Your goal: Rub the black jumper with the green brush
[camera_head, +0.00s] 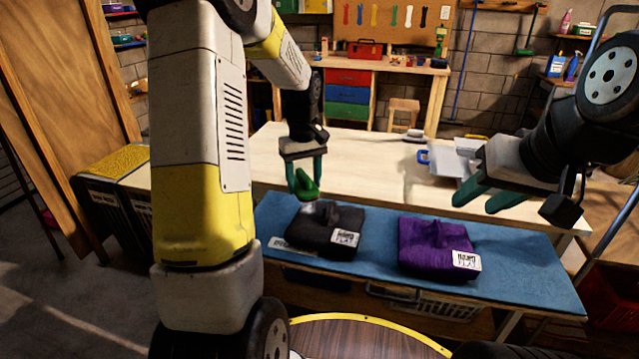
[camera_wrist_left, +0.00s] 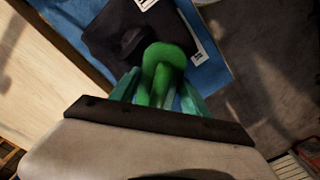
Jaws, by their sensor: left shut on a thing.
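The black jumper (camera_head: 327,229) lies folded on the blue mat, with a white label at its front right. It also shows in the left wrist view (camera_wrist_left: 105,40). My left gripper (camera_head: 304,186) is shut on the green brush (camera_head: 306,184), over the far left part of the jumper. The brush's green handle (camera_wrist_left: 163,72) shows between the fingers in the left wrist view. Its lower end is at the jumper's top; I cannot tell whether it touches. My right gripper (camera_head: 471,199) is in the air at the right, its fingers apart, and looks empty.
A folded purple jumper (camera_head: 436,247) lies on the blue mat (camera_head: 520,270) right of the black one. The table's middle is clear.

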